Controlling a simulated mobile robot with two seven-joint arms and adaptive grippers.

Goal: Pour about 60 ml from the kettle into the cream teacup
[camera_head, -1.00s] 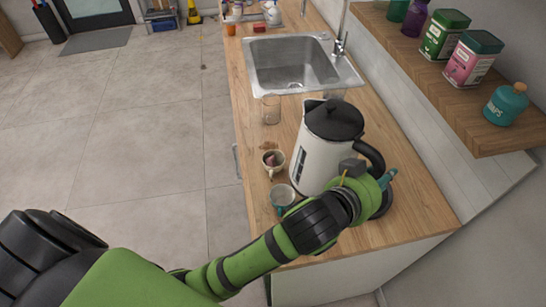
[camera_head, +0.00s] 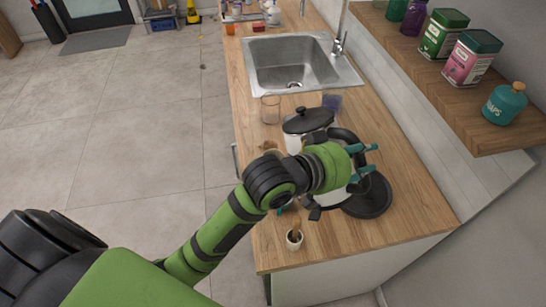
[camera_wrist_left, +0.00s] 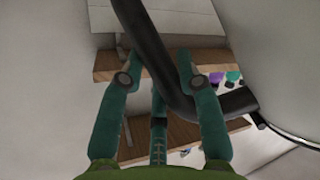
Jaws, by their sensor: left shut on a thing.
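The white kettle (camera_head: 293,143) with its black lid (camera_head: 308,121) is off its round black base (camera_head: 373,200). It appears tilted, and my arm covers much of its body. My left gripper (camera_head: 366,160) is shut on the kettle's black handle (camera_head: 347,138). In the left wrist view the black handle (camera_wrist_left: 160,60) runs between the teal fingers (camera_wrist_left: 155,72), with the pale kettle body (camera_wrist_left: 255,45) at the right. The cream teacup is hidden behind my left arm, as is the spout. Whether any liquid flows cannot be seen. My right gripper is not in view.
A clear glass (camera_head: 270,109) and a bluish glass (camera_head: 332,103) stand before the sink (camera_head: 290,62). A small white cup with brown content (camera_head: 294,239) is near the counter's front edge. Tins (camera_head: 471,58) and a teal bottle (camera_head: 505,102) stand on the wall shelf.

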